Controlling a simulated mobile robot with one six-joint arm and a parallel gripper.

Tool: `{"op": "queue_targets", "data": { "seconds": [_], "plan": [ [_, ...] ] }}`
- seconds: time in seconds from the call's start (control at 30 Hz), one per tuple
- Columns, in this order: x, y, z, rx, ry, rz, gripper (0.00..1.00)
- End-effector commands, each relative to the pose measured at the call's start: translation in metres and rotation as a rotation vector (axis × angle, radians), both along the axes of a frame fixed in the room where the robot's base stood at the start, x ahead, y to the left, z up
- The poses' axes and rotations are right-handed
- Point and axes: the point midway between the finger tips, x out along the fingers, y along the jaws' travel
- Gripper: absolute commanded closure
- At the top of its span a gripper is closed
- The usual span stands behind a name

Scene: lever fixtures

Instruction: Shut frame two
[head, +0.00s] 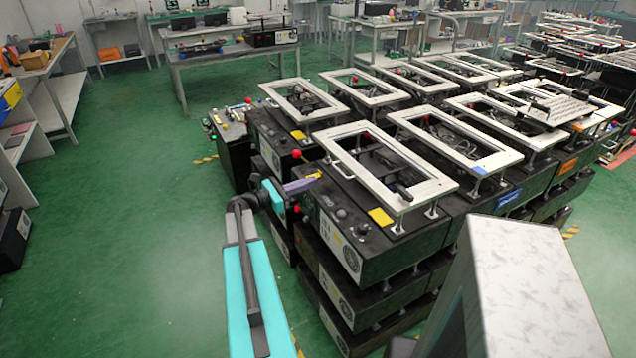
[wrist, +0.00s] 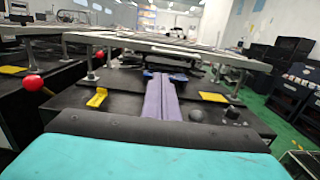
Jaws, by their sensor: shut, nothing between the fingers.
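Several white rectangular frames lie flat on short posts above black boxes. The nearest frame (head: 430,190) is in the middle of the head view, and its underside edge (wrist: 200,50) spans the wrist view. I cannot tell by any marking which frame is number two. My gripper (head: 312,183) is shut and empty, its purple fingers at the left side of the nearest box (head: 372,255), low beside the frame. In the wrist view the gripper (wrist: 165,78) points over the black box top toward the frame. Whether the fingertips touch anything is unclear.
A red ball knob (wrist: 33,83) stands left of my fingers. Yellow plates (wrist: 97,97) (wrist: 213,97) sit on the box top on both sides. More framed boxes stand tightly packed behind and to the right. Green floor (head: 130,220) is clear on the left.

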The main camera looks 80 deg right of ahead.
Motion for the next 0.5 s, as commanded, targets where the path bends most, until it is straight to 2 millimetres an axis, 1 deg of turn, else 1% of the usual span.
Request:
{"op": "queue_targets", "data": {
  "seconds": [0.03,0.2,0.33,0.5],
  "plan": [
    [0.007,0.006,-0.001,0.0,0.0,0.003,1.0],
    [0.023,0.021,0.0,0.001,0.001,0.002,1.0],
    [0.029,0.027,0.001,0.0,0.0,0.001,1.0],
    [0.032,0.029,0.002,0.0,0.0,0.001,1.0]
  ]
}}
